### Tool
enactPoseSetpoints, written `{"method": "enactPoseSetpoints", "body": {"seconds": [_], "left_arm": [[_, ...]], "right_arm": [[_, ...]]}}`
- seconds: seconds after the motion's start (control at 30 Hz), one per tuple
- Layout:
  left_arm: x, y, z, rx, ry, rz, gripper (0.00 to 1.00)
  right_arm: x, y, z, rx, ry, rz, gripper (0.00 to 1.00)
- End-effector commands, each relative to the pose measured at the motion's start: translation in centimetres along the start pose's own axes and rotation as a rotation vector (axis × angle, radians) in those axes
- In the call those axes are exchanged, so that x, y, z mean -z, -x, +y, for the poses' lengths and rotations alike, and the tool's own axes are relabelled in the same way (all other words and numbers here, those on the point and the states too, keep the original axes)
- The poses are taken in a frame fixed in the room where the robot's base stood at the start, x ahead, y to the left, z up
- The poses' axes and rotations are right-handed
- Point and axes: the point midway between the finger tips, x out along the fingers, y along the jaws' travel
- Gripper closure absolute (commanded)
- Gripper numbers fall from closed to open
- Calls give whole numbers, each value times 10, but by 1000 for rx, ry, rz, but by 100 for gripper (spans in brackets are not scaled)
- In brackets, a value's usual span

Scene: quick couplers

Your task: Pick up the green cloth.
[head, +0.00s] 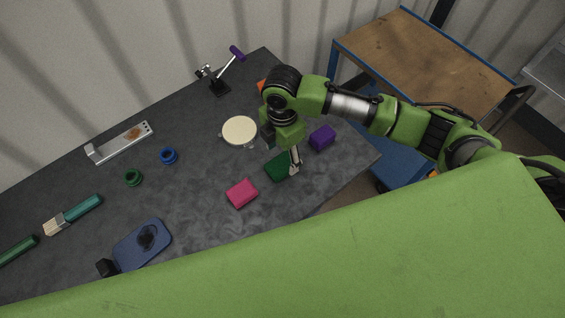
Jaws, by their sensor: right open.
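The green cloth (277,171) is a small dark green folded block on the dark grey table, right of the middle. My right gripper (283,158) reaches down over it from the right arm, and its fingers are at or just above the cloth's far and right side. The gripper is open. It hides part of the cloth, and I cannot tell whether a finger touches it. My left gripper is not in view.
A pink block (242,194) lies close to the left and a purple block (322,138) close to the right. A cream round lid (239,131) sits behind. An orange thing (262,86) is partly hidden by my arm. A wooden-topped cart (425,62) stands beyond the table.

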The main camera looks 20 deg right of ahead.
Motion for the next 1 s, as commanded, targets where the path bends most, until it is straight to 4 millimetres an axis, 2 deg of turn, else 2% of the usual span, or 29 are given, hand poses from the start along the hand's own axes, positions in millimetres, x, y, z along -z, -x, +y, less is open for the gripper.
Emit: {"method": "enactPoseSetpoints", "body": {"seconds": [0.13, 0.27, 0.4, 0.5, 0.73, 0.77, 0.8, 0.9, 1.0], "left_arm": [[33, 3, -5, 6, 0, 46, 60], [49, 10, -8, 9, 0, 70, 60], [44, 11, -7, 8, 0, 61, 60], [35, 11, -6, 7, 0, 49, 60], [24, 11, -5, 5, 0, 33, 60], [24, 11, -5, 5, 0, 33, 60], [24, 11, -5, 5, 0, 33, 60], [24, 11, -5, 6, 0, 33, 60], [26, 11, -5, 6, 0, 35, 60]], "right_arm": [[0, -9, 0, 1, 0, -1, 40], [-3, -27, 1, 4, -2, 0, 40], [-3, -47, 2, 1, 0, 0, 40], [-3, -54, 2, -1, 0, -1, 40], [-4, -56, 2, -2, 1, -1, 40], [-4, -56, 2, -2, 1, -1, 45], [-4, -56, 2, -2, 1, -1, 56], [-4, -56, 2, -2, 1, -1, 78], [-4, -56, 2, -2, 1, -1, 78]]}}
